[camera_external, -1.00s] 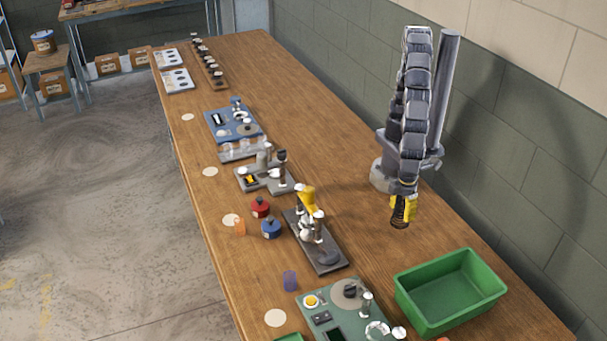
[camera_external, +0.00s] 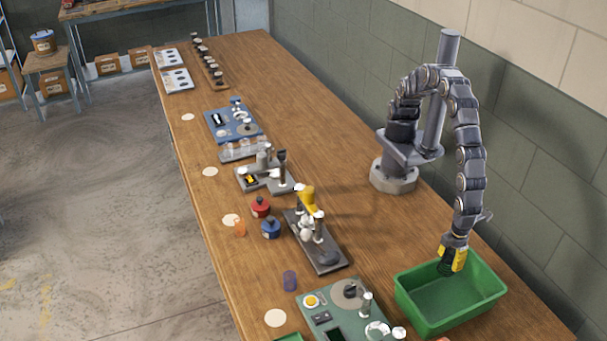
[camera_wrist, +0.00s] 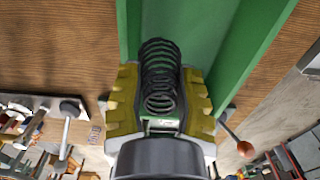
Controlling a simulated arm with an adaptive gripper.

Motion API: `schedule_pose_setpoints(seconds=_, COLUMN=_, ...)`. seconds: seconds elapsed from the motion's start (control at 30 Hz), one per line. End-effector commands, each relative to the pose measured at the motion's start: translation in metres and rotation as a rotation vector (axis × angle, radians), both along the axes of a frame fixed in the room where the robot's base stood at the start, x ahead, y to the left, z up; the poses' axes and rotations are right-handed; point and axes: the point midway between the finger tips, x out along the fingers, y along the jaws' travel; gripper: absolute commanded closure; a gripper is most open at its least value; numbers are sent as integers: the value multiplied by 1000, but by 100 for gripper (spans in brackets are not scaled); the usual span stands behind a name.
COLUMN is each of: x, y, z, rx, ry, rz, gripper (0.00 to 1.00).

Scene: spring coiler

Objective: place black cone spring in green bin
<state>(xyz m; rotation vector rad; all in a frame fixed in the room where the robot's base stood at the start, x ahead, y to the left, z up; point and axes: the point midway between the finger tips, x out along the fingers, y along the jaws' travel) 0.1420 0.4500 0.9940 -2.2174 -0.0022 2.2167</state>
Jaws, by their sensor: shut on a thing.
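The black cone spring (camera_wrist: 160,72) is held between the yellow fingers of my gripper (camera_wrist: 160,105) in the wrist view. In the external view my gripper (camera_external: 453,259) is over the back part of the green bin (camera_external: 418,309), and the small dark spring (camera_external: 444,267) shows at its fingers. The bin's green wall (camera_wrist: 262,40) lies behind the spring in the wrist view. The external view does not show clearly how far the spring's end is above the bin floor. The visible bin floor is bare.
A green device board (camera_external: 343,310) with knobs stands left of the bin. A dark stand with a yellow top (camera_external: 315,240) is farther left, near red (camera_external: 260,207) and blue (camera_external: 270,228) pots. The wooden table behind the bin is clear.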

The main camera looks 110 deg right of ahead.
Motion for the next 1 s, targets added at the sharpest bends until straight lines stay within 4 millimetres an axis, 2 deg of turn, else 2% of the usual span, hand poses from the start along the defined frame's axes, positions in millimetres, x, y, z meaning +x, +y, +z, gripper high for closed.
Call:
schedule_pose_setpoints(seconds=0.1, x=4, y=14, z=-22, rx=-3, ry=3, rz=-1, gripper=96)
schedule_pose_setpoints(seconds=0.3, x=10, y=33, z=-42, rx=1, ry=0, rz=1, gripper=96)
schedule_pose_setpoints(seconds=0.57, x=13, y=40, z=-54, rx=-2, ry=0, rz=0, gripper=96)
schedule_pose_setpoints(seconds=0.77, x=12, y=39, z=-82, rx=-5, ry=2, rz=0, gripper=96)
schedule_pose_setpoints(seconds=1.0, x=13, y=40, z=-82, rx=-2, ry=0, rz=0, gripper=96)
